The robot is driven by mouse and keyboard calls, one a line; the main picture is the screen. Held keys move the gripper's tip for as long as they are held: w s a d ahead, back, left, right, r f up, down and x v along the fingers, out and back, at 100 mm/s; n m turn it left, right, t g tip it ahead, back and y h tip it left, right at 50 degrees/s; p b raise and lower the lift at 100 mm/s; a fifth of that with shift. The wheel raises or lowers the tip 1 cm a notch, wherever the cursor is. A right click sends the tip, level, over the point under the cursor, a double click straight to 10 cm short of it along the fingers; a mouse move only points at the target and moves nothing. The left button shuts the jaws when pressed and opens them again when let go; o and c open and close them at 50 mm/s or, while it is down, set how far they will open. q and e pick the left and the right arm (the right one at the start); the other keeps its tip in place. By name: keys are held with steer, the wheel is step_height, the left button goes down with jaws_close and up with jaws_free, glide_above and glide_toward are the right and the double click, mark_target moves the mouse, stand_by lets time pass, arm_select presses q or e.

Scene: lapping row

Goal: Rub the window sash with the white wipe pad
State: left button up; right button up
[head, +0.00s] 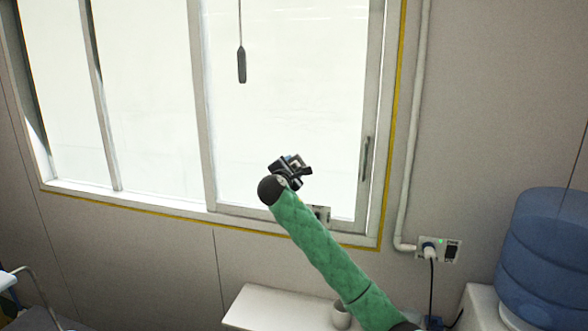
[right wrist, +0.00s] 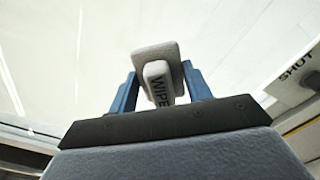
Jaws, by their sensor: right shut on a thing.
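The window sash (head: 208,110) is a pale frame around bright glass, with a dark handle (head: 366,158) on its right side. My right gripper (head: 298,163) is in front of the lower part of the sliding pane. In the right wrist view its blue fingers (right wrist: 160,90) are shut on the white wipe pad (right wrist: 154,52), which is marked "WIPE". The pad's far face points toward the glass; I cannot tell whether it touches. In the head view the pad is hardly distinguishable at the gripper. My left gripper is not in view.
A label reading "SHUT" (right wrist: 298,75) is at the right in the right wrist view. A dark cord pull (head: 241,65) hangs before the glass. A white shelf (head: 265,308) with a cup (head: 341,315) is below. A blue water bottle (head: 545,255) stands at right, near a wall socket (head: 440,250).

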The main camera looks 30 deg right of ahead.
mark_target(308, 163)
steer(key=shift+d+r, duration=0.1)
steer(key=shift+r, duration=0.4)
steer(key=shift+s+d+f+p, duration=0.1)
steer(key=shift+s+d+p, duration=0.15)
steer(key=shift+s+d, duration=0.5)
steer(key=shift+s+d+p, duration=0.25)
steer(key=shift+s+d, duration=0.3)
steer(key=shift+s, duration=0.3)
steer(key=p+v, duration=0.1)
steer(key=v, duration=0.5)
steer(key=shift+p, duration=0.3)
steer(key=shift+a, duration=0.15)
steer(key=p+v, duration=0.1)
steer(key=v, duration=0.1)
steer(key=shift+s+a, duration=0.3)
steer(key=shift+f, duration=0.1)
